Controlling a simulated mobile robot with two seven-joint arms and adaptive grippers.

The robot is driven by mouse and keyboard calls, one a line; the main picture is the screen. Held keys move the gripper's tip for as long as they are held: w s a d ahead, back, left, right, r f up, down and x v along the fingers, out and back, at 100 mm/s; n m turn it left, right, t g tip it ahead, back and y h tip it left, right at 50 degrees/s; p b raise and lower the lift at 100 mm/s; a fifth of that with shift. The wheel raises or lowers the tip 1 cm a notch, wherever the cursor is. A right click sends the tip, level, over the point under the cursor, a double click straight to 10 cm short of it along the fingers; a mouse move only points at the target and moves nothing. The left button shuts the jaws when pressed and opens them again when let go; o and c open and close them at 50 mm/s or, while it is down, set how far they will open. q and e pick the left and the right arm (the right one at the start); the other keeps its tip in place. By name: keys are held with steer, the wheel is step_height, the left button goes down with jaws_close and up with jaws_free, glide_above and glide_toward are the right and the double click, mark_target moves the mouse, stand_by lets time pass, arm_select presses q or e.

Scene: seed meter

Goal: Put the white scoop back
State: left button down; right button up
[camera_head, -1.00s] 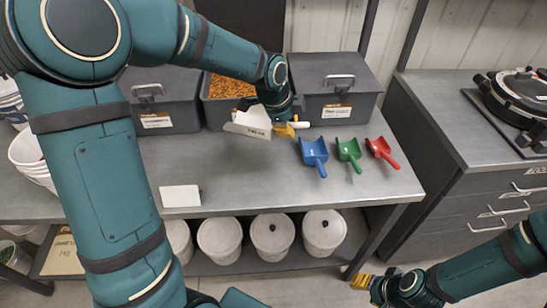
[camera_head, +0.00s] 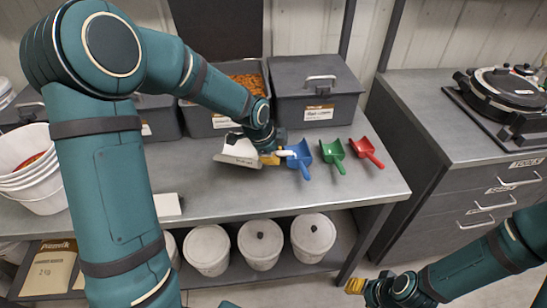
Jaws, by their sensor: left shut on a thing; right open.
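The white scoop (camera_head: 236,147) is in my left gripper (camera_head: 271,158), low over or on the grey bench, in front of the open bin. Its white handle (camera_head: 288,153) sticks out to the right past the yellow fingertips, close to the blue scoop. I cannot tell whether the scoop touches the bench. Dark lettering shows along its lower edge. The blue scoop (camera_head: 301,160), green scoop (camera_head: 333,155) and red scoop (camera_head: 366,152) lie in a row to the right. My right gripper (camera_head: 355,286) is open and empty, low in front of the bench.
An open bin (camera_head: 206,119) of orange-brown contents stands behind, beside a lidded grey box (camera_head: 318,95). A blank white card (camera_head: 168,206) lies near the bench's front edge. Stacked white buckets (camera_head: 36,180) are at left. Lidded buckets (camera_head: 207,250) stand below.

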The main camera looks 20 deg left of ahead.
arm_select(q)
steer(key=shift+f, duration=0.45)
steer(key=shift+f, duration=0.15)
steer(key=c, duration=1.1)
jaws_free()
steer(key=shift+r, duration=0.45)
steer(key=p+v, duration=0.2)
steer(key=v, duration=0.9)
steer(key=shift+s+r+p, duration=0.15)
steer(key=shift+p, duration=0.2)
